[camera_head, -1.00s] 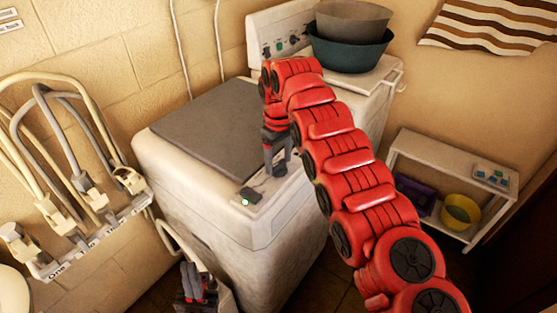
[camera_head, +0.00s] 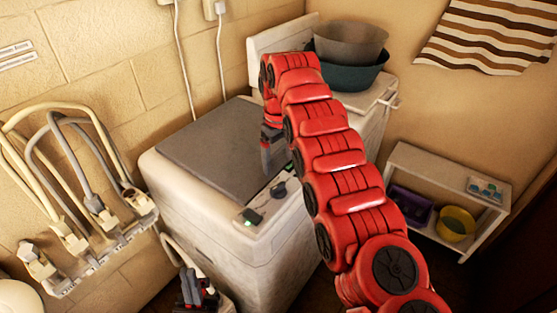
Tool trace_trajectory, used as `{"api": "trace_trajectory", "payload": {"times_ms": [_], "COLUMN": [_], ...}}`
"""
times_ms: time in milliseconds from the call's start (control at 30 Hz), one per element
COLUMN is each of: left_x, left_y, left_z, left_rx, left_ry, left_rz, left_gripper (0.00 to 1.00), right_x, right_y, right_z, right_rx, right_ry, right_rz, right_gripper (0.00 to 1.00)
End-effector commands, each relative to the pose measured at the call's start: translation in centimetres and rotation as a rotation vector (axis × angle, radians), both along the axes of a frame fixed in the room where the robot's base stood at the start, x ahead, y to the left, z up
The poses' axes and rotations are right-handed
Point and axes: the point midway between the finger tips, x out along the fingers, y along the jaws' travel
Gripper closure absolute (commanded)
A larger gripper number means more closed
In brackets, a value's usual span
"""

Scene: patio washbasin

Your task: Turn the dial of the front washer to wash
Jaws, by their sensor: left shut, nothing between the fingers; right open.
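The front washer (camera_head: 285,228) is a white machine with a grey lid (camera_head: 215,150). Its front panel carries a small dark dial (camera_head: 279,188) and a dark part with a green light (camera_head: 250,217). The dial's pointer setting is too small to read. My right gripper (camera_head: 266,172), on the red arm, points down beside the dial, over the lid's front edge. It is open and looks apart from the dial. My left gripper (camera_head: 190,302) is low at the bottom edge, in front of the washer, shut and empty.
A second white machine (camera_head: 372,112) stands behind, with a grey basin (camera_head: 350,42) and a teal basin (camera_head: 345,75) on top. Hoses and taps (camera_head: 103,210) line the left wall. A white shelf (camera_head: 440,167) with a yellow bowl (camera_head: 457,222) stands at right.

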Motion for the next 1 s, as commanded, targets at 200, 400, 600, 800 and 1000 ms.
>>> {"api": "trace_trajectory", "payload": {"times_ms": [200,400,600,800,1000], "left_x": [0.0,0.0,0.0,0.0,0.0], "left_y": [0.0,0.0,0.0,0.0,0.0], "left_z": [5.3,7.5,8.0,7.9,7.9], "left_rx": [0.0,0.0,0.0,0.0,0.0], "left_ry": [0.0,0.0,0.0,0.0,0.0], "left_rz": [0.0,0.0,0.0,0.0,0.0], "left_gripper": [1.0,1.0,1.0,1.0,1.0], "right_x": [0.0,0.0,0.0,0.0,0.0], "right_y": [0.0,0.0,0.0,0.0,0.0], "right_z": [5.3,7.4,7.9,7.8,7.8], "right_rx": [-0.001,-0.001,0.0,0.0,0.0], "right_ry": [0.001,0.001,0.0,0.0,0.0], "right_rz": [0.0,0.0,0.0,0.0,0.0], "right_gripper": [0.1,0.1,0.1,0.1,0.1]}}
